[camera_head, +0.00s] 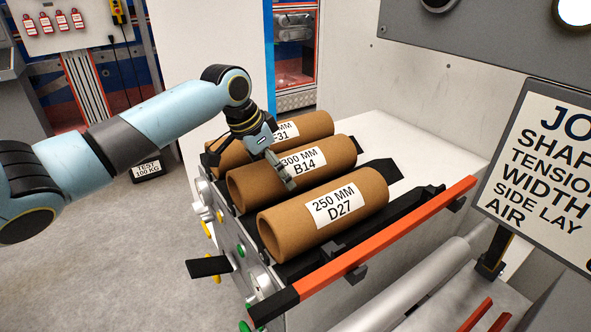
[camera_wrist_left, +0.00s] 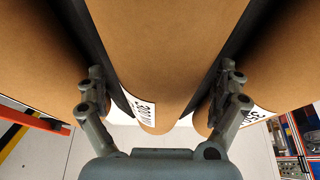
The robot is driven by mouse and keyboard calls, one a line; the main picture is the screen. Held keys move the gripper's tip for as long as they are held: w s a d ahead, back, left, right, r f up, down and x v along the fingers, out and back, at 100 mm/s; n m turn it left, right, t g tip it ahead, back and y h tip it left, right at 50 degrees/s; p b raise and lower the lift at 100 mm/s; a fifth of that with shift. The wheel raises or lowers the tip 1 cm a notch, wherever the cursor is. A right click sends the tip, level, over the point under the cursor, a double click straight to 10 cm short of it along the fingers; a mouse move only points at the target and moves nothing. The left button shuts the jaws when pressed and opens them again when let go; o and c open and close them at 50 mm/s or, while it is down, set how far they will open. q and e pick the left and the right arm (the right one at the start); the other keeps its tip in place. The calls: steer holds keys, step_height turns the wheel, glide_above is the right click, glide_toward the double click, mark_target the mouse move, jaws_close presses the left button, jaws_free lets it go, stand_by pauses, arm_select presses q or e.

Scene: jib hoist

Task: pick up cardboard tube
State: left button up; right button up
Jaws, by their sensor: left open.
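Three brown cardboard tubes lie side by side on a rack. The front tube (camera_head: 360,196) is labelled "250 MM D27". The middle tube (camera_head: 338,153) is labelled "300 MM B14". The rear tube (camera_head: 318,125) has a label partly hidden by my arm, ending in "31". My left gripper (camera_head: 281,172) is open over the middle tube. In the left wrist view, the open left gripper (camera_wrist_left: 161,75) has one finger on each side of the middle tube (camera_wrist_left: 165,40), in the gaps beside it. Contact cannot be told. My right gripper is not in view.
An orange bar (camera_head: 380,246) runs along the rack's front right. A sign panel (camera_head: 543,165) and pale machine wall (camera_head: 430,100) stand at right. A grey roller (camera_head: 410,290) lies in front. A black "TEST 100 KG" block (camera_head: 148,170) sits on the floor behind my left arm.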

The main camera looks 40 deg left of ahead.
arm_select(q)
steer(key=shift+x, duration=1)
steer(key=shift+r, duration=0.1)
steer(key=c, duration=1.4)
